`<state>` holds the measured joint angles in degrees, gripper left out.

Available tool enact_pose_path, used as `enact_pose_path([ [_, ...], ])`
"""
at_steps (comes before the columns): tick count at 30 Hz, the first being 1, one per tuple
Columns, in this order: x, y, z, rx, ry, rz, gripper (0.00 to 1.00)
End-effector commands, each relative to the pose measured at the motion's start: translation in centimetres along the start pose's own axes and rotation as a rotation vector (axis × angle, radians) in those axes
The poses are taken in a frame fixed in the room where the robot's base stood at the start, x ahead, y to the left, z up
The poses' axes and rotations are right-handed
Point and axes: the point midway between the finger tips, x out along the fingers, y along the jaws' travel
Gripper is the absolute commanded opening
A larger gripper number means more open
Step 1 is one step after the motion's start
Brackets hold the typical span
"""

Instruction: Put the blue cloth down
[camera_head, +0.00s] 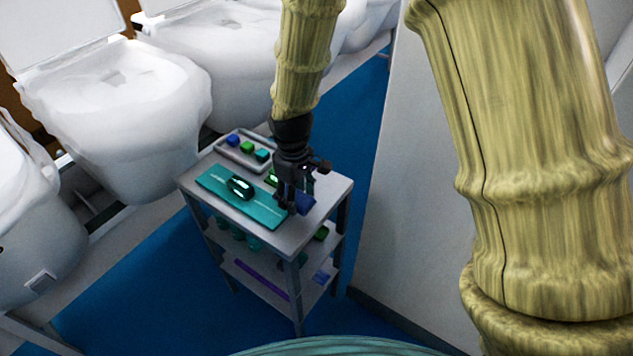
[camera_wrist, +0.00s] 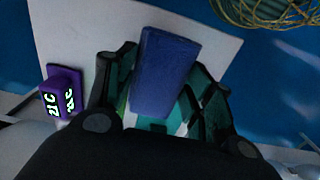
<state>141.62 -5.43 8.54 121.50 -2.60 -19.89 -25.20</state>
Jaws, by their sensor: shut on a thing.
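The blue cloth (camera_wrist: 165,75) is a small folded block between the fingers of my gripper (camera_wrist: 160,90) in the wrist view. My gripper is shut on it. In the head view my gripper (camera_head: 292,200) is over the right front part of the cart's top shelf (camera_head: 318,207), and the cloth (camera_head: 304,203) shows at its fingertips. The cloth is close to the shelf surface; I cannot tell whether it touches it.
A teal mat (camera_head: 262,213) with a dark device (camera_head: 240,187) lies left of my gripper. A grey tray (camera_head: 228,153) with blue, green and teal blocks is behind. A purple device with glowing digits (camera_wrist: 62,92) stands beside my gripper. White toilets (camera_head: 115,110) line the left; a wall stands right.

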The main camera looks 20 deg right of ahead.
Motion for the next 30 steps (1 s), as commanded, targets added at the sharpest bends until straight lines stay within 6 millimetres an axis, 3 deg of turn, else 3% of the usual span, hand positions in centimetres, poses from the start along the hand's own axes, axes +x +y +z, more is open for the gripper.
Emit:
enact_pose_path([
  [12, 0.6, 7.8, -0.3, -0.001, 0.001, 0.000, 0.27],
  [22, 1.4, 8.9, -0.2, -0.004, -0.001, 0.000, 0.27],
  [30, 3.9, 8.9, -0.2, -0.004, -0.002, 0.000, 0.27],
])
